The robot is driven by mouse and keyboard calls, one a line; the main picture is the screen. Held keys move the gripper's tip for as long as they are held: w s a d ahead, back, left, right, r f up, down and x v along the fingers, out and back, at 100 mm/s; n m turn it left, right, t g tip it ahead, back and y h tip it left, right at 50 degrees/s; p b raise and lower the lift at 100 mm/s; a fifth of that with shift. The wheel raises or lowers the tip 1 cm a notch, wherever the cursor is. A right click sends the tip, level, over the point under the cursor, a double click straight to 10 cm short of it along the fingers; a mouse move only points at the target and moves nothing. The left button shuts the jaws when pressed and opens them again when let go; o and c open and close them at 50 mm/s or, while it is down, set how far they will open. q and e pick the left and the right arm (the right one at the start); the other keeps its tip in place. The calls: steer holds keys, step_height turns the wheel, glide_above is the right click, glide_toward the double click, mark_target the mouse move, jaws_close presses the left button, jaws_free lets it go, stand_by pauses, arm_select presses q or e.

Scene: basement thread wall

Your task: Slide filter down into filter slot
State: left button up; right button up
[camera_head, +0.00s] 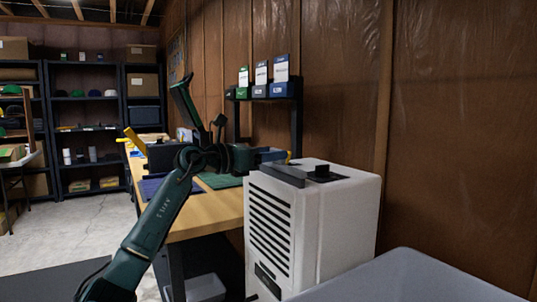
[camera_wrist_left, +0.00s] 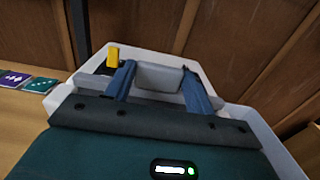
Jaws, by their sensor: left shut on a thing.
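The white boxy unit (camera_head: 345,215) with a slatted front stands at the right end of the workbench; its pale top rim (camera_wrist_left: 262,125) surrounds the fingers in the wrist view. My left gripper (camera_head: 272,156) is low over the unit's back left top edge. In the wrist view, its blue fingers (camera_wrist_left: 160,82) are shut on a pale grey block, which looks like the filter (camera_wrist_left: 158,76). The filter's lower part and the slot are hidden, so I cannot tell how deep it sits. A small yellow piece (camera_wrist_left: 113,56) stands beside the left finger. My right gripper is out of view.
The wooden workbench (camera_head: 207,213) runs back along the wall, with green and purple mats. A small dark shelf (camera_head: 272,98) holds several cards above it. Dark storage shelves (camera_head: 92,105) stand at the back left. A pale grey surface (camera_head: 405,280) fills the front right.

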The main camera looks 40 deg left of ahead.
arm_select(q)
steer(key=shift+f, duration=0.2)
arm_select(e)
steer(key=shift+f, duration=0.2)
arm_select(q)
steer(key=shift+f+b, duration=1.2)
steer(key=o, duration=0.6)
steer(key=shift+s+r, duration=0.1)
steer(key=o, duration=0.4)
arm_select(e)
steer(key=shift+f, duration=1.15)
arm_select(q)
steer(key=b+v, duration=0.2)
steer(key=v, duration=1.1)
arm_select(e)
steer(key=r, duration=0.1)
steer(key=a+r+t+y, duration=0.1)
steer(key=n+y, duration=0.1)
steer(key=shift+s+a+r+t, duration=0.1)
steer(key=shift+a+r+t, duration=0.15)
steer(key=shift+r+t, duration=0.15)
